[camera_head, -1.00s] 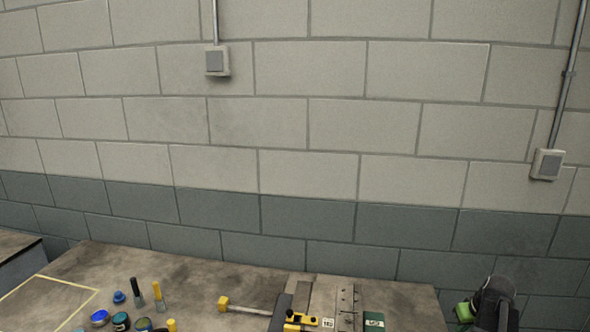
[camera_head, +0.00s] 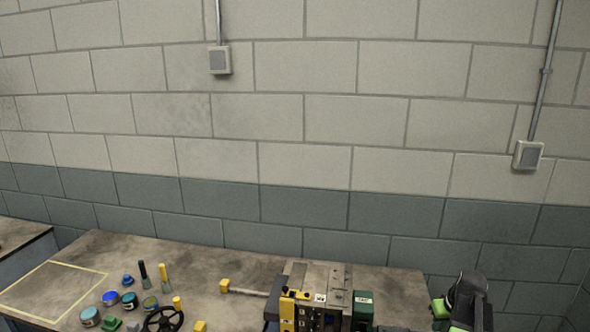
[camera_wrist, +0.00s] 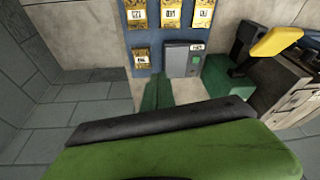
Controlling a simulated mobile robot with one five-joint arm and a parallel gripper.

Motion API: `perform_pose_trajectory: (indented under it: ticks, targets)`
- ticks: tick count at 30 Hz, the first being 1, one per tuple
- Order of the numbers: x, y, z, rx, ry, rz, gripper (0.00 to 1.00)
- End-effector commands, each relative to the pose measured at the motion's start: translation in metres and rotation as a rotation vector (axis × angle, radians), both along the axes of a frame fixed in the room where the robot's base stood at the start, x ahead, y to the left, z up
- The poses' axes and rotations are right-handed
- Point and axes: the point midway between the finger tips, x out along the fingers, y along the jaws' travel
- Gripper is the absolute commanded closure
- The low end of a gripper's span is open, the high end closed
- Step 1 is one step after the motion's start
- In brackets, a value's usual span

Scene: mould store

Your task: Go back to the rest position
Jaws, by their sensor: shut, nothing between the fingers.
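My gripper (camera_wrist: 158,88) shows in the wrist view as two dark green fingers lying side by side, shut with nothing visible between them. Behind them is the green and black body of my own arm, filling the bottom of that view. In the head view my black and green arm stands at the lower right, beside the right end of the workbench (camera_head: 205,262); the fingertips cannot be made out there.
The wrist view shows a blue panel with yellow labelled tags (camera_wrist: 171,14), a grey box (camera_wrist: 183,59) and a yellow-handled lever (camera_wrist: 276,42). On the bench are several jars (camera_head: 110,298), a handwheel (camera_head: 164,320), a mallet (camera_head: 226,286) and a yellow outlined area (camera_head: 107,272).

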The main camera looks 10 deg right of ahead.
Motion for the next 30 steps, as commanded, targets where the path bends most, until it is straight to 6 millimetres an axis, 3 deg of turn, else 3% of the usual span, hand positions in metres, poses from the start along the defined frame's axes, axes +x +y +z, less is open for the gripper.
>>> perform_pose_trajectory:
  ticks: [8,13,18,24,26,27,30]
  targets:
    - [0.035,0.104,-0.004,0.026,0.055,0.055,1.00]
    - [0.051,0.202,-0.007,0.035,0.113,0.098,1.00]
    - [0.051,0.296,-0.009,0.028,0.170,0.133,1.00]
    - [0.035,0.387,-0.010,0.005,0.221,0.168,1.00]
    - [0.028,0.411,-0.010,-0.005,0.233,0.175,1.00]
    - [0.027,0.407,-0.034,-0.004,0.241,0.167,1.00]
    - [0.021,0.403,-0.062,0.000,0.259,0.165,1.00]
